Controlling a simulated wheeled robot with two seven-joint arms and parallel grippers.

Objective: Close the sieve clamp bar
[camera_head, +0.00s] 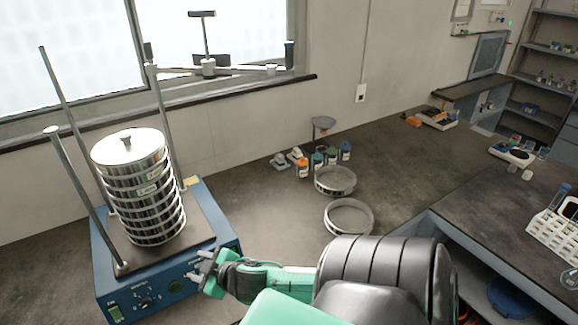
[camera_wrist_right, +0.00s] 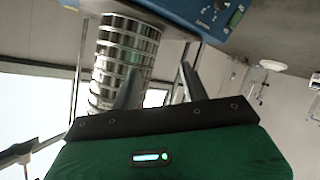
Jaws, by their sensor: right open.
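The sieve shaker (camera_head: 215,221) is a blue box at the left with upright metal rods. A lidded stack of steel sieves (camera_head: 150,205) stands on its plate; the stack (camera_wrist_right: 122,55) also shows upside down in the right wrist view. The clamp bar (camera_head: 235,70), with a T-shaped handle (camera_head: 207,35), reaches out to the right from the back rod, clear of the stack's lid. My right gripper (camera_head: 197,264) is open and empty by the shaker's front right corner, low and away from the bar. Its two fingers (camera_wrist_right: 160,72) stand apart in the wrist view. My left gripper is out of view.
Two loose sieve rings (camera_head: 335,190) (camera_head: 369,229) and several small jars (camera_head: 331,155) lie on the dark bench right of the shaker. The window sill (camera_head: 250,88) runs behind it. Bench between shaker and rings is clear.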

